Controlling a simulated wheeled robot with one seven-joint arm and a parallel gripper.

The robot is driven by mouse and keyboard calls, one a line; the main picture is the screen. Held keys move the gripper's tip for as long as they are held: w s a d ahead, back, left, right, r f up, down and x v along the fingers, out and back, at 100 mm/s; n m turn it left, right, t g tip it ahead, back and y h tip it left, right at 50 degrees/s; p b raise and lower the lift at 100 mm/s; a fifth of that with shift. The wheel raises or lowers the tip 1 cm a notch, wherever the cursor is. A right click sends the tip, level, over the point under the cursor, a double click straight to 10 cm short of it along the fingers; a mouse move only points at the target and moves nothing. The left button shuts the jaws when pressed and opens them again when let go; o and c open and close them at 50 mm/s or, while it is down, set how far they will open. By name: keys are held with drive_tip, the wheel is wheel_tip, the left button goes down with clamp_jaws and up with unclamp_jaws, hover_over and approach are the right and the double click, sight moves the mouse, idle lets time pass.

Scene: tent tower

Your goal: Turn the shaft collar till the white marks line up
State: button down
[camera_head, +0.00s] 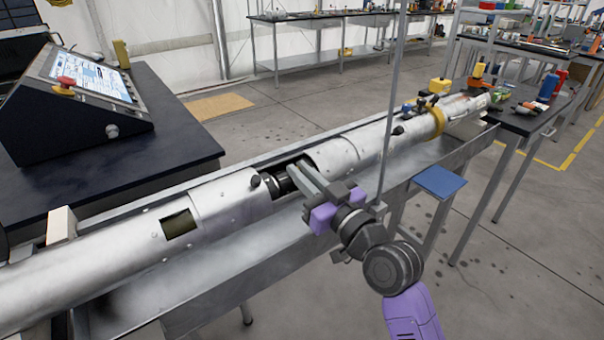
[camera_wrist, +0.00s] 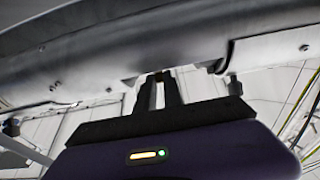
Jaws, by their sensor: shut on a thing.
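A long silver tube lies in a metal trough in the head view, with a cut-out opening near its middle. The dark shaft collar (camera_head: 283,184) shows inside that opening, partly hidden by my fingers. My gripper (camera_head: 300,172) reaches into the opening from the front right and is shut on the collar. In the wrist view, the two fingers of my gripper (camera_wrist: 160,80) run up to the silver tube (camera_wrist: 190,55), and their tips are hard to make out. I cannot make out the white marks in either view.
The trough (camera_head: 240,255) runs along under the tube. A console with a screen (camera_head: 90,75) stands on a dark bench at the left. A thin upright post (camera_head: 392,110) rises beside my arm. A blue plate (camera_head: 440,181) sits right of the trough.

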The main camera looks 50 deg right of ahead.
drive_tip(key=c, duration=1.5)
unclamp_jaws()
drive_tip(key=b+v, duration=0.1)
drive_tip(key=v, duration=0.7)
drive_tip(key=shift+b, duration=0.35)
